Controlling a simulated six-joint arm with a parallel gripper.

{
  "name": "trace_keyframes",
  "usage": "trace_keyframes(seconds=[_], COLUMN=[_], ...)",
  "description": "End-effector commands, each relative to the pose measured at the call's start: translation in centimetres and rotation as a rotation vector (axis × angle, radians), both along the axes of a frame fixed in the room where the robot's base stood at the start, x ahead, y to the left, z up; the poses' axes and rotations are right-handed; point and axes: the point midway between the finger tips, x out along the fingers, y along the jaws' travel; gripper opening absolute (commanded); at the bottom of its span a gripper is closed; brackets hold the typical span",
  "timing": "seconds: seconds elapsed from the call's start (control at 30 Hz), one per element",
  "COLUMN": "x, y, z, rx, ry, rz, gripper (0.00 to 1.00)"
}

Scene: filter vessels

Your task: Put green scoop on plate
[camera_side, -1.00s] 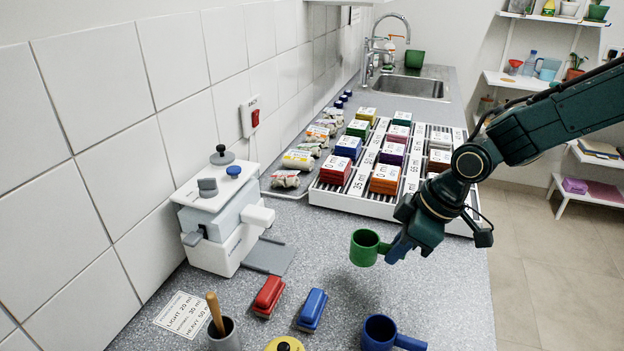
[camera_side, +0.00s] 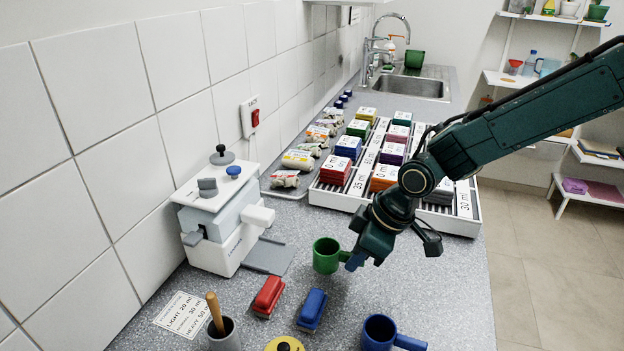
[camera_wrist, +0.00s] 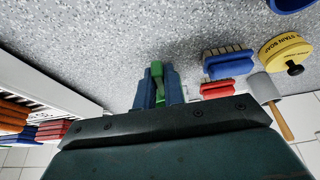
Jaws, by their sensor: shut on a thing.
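The green scoop (camera_side: 326,256) is an open cup with a side handle, upright in the side view. My gripper (camera_side: 355,261) is shut on its handle, to the right of the cup. In the wrist view the green handle (camera_wrist: 157,80) shows between the blue fingers of my gripper (camera_wrist: 157,92); the cup is mostly hidden there. A flat grey plate (camera_side: 268,257) lies at the foot of the white machine (camera_side: 222,215), left of the scoop. The scoop is apart from the plate. I cannot tell whether it touches the counter.
A red brush (camera_side: 268,295), a blue brush (camera_side: 312,308), a blue scoop (camera_side: 382,333) and a yellow soap tin (camera_side: 284,345) stand nearer the camera. A white rack (camera_side: 350,200) with coloured packs is behind. The counter between scoop and plate is clear.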

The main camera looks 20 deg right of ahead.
Motion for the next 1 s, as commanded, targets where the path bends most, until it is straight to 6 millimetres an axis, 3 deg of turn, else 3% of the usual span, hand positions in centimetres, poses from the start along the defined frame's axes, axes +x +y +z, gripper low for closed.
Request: trace_keyframes(seconds=[0.5,1.0], x=[5.1,6.0], y=[5.1,6.0], z=[0.0,0.0], rx=[-0.001,0.000], ry=[-0.001,0.000], rz=[0.000,-0.001], gripper=[0.00,0.00])
